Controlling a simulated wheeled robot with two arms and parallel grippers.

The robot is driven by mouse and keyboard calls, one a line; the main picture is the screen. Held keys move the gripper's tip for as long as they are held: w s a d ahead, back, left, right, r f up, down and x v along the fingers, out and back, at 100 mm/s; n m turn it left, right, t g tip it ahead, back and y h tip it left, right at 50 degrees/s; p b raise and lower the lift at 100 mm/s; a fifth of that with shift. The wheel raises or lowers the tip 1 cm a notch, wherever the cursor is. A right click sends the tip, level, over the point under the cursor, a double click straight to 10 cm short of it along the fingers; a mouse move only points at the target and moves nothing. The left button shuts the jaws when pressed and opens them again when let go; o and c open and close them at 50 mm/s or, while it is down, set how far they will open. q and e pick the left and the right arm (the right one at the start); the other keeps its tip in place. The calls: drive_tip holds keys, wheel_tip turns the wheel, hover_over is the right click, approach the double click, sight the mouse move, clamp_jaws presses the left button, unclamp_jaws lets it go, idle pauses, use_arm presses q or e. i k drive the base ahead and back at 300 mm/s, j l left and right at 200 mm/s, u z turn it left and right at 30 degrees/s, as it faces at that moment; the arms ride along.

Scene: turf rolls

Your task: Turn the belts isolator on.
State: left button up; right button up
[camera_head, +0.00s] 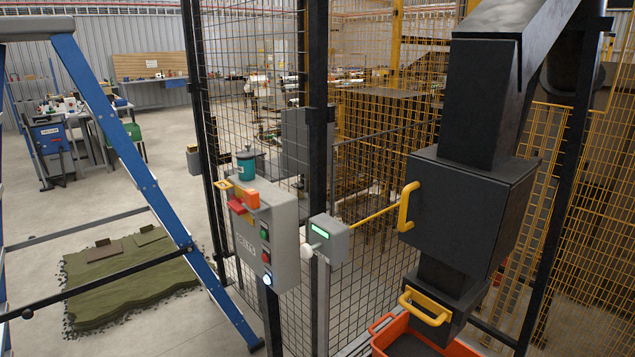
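The belts isolator is a grey box (284,238) on a post in front of the black mesh fence, with lettering that seems to read BELTS on its side. A red handle (237,206) sits on its left face, with an orange block (252,200) and a yellow piece (222,185) close by. I cannot tell which position the handle is in. Below are a green button (264,234), a red button (265,257) and a pale lit lamp (267,279). Neither of my grippers is in view.
A teal can (246,165) stands at the box top. A smaller grey box (327,240) with a green display and white knob is to the right. A blue stepladder (130,170) stands left. A black chute (470,215) with yellow handles is above an orange bin (385,335).

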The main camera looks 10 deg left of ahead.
sight(235, 205)
drive_tip(key=i+j+u, duration=0.1)
drive_tip(key=j, duration=0.35)
drive_tip(key=i+j+u, duration=0.1)
drive_tip(key=i+j, duration=0.15)
drive_tip(key=j, duration=0.2)
drive_tip(key=i+j+u, duration=0.1)
drive_tip(key=j, duration=0.35)
drive_tip(key=i+j+u, duration=0.1)
drive_tip(key=i+j, duration=0.45)
drive_tip(key=j, duration=0.25)
drive_tip(key=u, duration=0.05)
